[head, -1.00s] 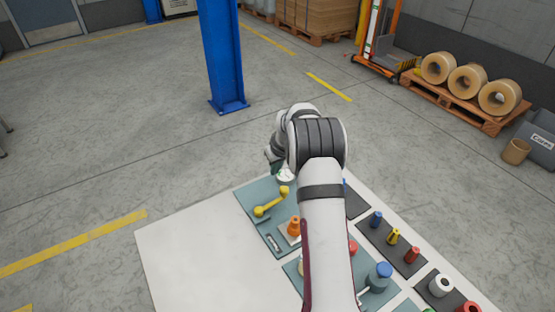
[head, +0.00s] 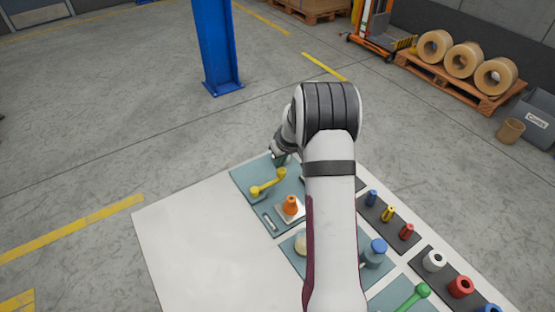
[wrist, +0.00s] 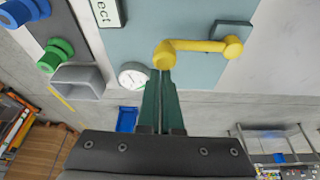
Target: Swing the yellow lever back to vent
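The yellow lever (head: 268,182) lies across the teal panel (head: 244,175) at the far end of the table, its knob end to the right in the head view. In the wrist view the lever (wrist: 200,46) runs sideways, with its knob on the left and its pivot by a grey block on the right. My gripper (wrist: 160,76) has its dark green fingers together, with only a thin seam between them. The fingertips are right at the knob; I cannot tell whether they touch it. In the head view my gripper (head: 279,156) is partly hidden, just beyond the knob.
A round white gauge (wrist: 134,76) sits left of the fingers, beside a grey open box (wrist: 78,82). An orange knob (head: 291,205) stands near the lever. Coloured pegs (head: 389,214) stand to the right. The white table's left side (head: 190,245) is clear.

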